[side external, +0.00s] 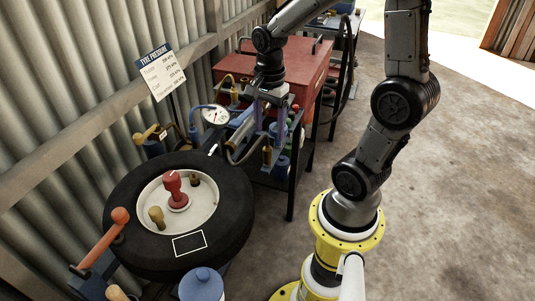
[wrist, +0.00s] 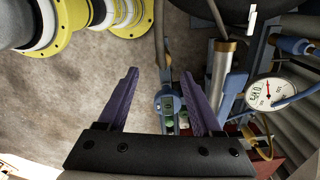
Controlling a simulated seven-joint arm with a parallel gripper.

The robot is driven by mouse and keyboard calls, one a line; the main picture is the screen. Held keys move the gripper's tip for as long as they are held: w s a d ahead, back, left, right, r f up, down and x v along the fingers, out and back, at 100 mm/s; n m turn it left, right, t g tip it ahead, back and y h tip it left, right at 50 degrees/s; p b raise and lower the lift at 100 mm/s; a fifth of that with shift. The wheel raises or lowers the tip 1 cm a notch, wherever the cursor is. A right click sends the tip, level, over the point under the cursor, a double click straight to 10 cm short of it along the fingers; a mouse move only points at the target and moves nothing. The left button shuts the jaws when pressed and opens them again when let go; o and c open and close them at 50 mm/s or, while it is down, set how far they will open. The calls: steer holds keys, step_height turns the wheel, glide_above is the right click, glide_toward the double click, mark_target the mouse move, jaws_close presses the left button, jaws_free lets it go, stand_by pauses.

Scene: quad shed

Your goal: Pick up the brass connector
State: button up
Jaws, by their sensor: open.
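My gripper (side external: 270,122) is open above the cart beside the tyre. The wrist view shows its two purple fingers (wrist: 160,73) spread apart with nothing held between them. Several brass-coloured parts show, and I cannot tell which is the connector. A small brass piece (side external: 157,216) stands on the pale wheel hub, with a darker one (side external: 195,180) behind the red knob. Another brass-coloured piece (side external: 267,156) is low on the cart below my gripper. In the wrist view a brass collar (wrist: 224,45) caps a grey cylinder, right of the fingers.
The black tyre (side external: 231,205) lies flat with a red knob (side external: 173,185) on its hub. A pressure gauge (side external: 215,115) and hose stand between tyre and cart. A red toolbox (side external: 300,65) is behind my gripper. Open concrete floor (side external: 460,180) lies right.

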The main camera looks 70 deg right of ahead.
mark_target(268, 147)
steer(key=f, duration=0.8)
steer(key=shift+w+f, duration=0.25)
steer(key=shift+f, duration=0.15)
jaws_close()
